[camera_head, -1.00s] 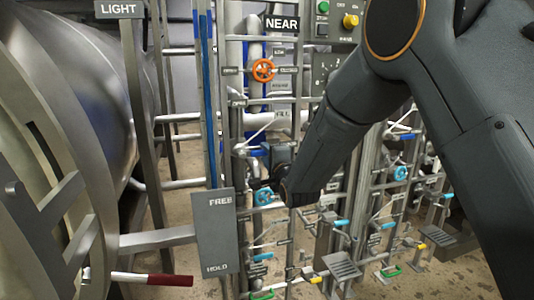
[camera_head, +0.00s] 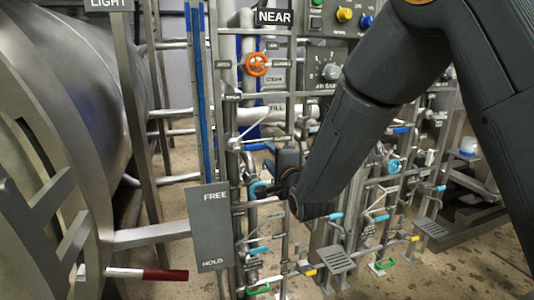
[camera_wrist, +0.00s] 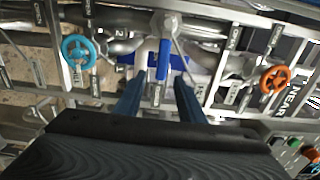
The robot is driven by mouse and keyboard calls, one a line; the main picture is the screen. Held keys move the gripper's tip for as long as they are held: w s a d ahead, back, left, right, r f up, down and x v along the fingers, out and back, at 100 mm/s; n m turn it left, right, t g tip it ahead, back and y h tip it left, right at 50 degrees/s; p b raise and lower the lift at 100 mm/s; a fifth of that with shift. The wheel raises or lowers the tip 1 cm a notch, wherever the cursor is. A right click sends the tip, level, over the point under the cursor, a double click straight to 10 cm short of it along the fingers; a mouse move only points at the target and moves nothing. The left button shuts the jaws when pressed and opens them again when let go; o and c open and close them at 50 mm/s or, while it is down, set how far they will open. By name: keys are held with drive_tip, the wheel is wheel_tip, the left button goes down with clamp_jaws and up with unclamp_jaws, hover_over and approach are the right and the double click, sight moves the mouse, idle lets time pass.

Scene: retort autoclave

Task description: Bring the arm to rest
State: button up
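In the wrist view my gripper (camera_wrist: 158,92) has two blue fingers standing apart. Nothing is held between them; pipes and a blue bar (camera_wrist: 162,60) show beyond. The blue handwheel (camera_wrist: 79,52) is left of the fingers and an orange handwheel (camera_wrist: 275,79) is right of them. Whether the fingers touch any pipe cannot be told.
The rack post (camera_head: 239,130) and pipes stand close around my gripper. A grey FREE/HOLD plate (camera_head: 212,228) and a red-ended lever (camera_head: 165,275) are at lower left. The large vessel (camera_head: 70,90) fills the left. A control panel (camera_head: 330,65) is behind my arm.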

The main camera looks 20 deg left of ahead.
idle(0.4)
drive_tip(key=s+d+f+n+g+h, duration=0.3)
drive_tip(key=s+d+h, duration=0.1)
drive_tip(key=d, duration=0.6)
drive_tip(key=s+d+f+n+g+h, duration=0.3)
drive_tip(key=s+d+f+h, duration=0.15)
drive_tip(key=d, duration=0.65)
drive_tip(key=s+d+n+g+h, duration=0.1)
drive_tip(key=s+d+n+g, duration=0.15)
drive_tip(key=s+d, duration=0.4)
drive_tip(key=s+d+f+n+g, duration=0.1)
drive_tip(key=s+d+n+g, duration=0.15)
drive_tip(key=s, duration=0.65)
drive_tip(key=s+d+n+g+h, duration=0.1)
drive_tip(key=s+d+g, duration=0.2)
drive_tip(key=s+d, duration=0.35)
drive_tip(key=s+d+r+m+p, duration=0.1)
drive_tip(key=s+d+r+p, duration=0.2)
drive_tip(key=p, duration=1.1)
drive_tip(key=shift+s+d+r, duration=0.15)
drive_tip(key=shift+d+r, duration=1.6)
drive_tip(key=shift+r, duration=0.25)
drive_tip(key=shift+h, duration=0.25)
